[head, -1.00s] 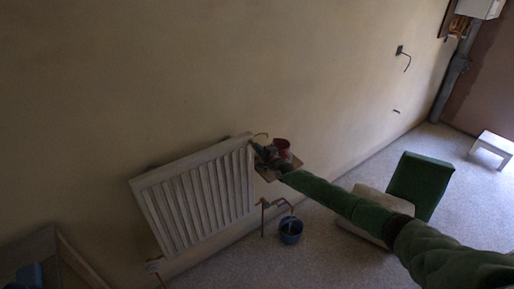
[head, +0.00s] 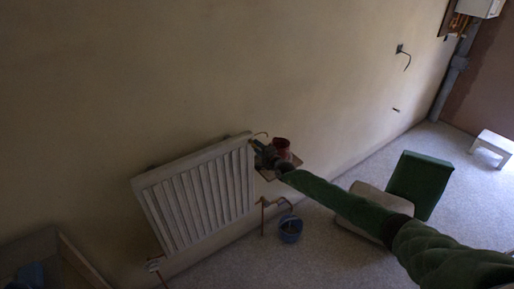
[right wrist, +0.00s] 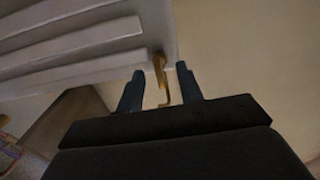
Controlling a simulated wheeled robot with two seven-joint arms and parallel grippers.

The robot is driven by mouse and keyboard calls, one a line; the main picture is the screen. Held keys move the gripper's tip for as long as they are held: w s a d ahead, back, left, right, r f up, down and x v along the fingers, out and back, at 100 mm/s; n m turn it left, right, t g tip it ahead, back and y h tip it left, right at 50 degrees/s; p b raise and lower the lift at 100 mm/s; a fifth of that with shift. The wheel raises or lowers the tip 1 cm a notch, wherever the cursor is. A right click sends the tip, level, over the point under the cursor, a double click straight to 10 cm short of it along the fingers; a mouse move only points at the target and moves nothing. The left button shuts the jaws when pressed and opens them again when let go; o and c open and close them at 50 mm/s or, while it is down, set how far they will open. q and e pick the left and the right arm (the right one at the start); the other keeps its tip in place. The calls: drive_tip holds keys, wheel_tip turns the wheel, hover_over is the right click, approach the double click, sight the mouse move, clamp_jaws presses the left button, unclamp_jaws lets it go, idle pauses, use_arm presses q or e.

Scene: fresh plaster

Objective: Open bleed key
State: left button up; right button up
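The white ribbed radiator (head: 200,195) is mounted on the wall in the head view. Its upper right corner also fills the upper left of the right wrist view (right wrist: 85,40). A brass-coloured bleed key (right wrist: 160,76) shows at the radiator's end in the right wrist view. My right gripper (right wrist: 160,68) has its two dark fingers apart, one on each side of the key, with gaps visible. In the head view my right gripper (head: 263,153) is at the radiator's upper right corner, small and partly hidden. My left gripper is not in view.
A blue bucket (head: 290,230) is on the floor below, near a copper pipe (head: 263,215). A green-backed chair (head: 420,184) and white stool (head: 493,146) stand right.

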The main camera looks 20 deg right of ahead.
drive_tip(key=p+v, duration=0.3)
drive_tip(key=v, duration=0.9)
idle(0.3)
idle(0.3)
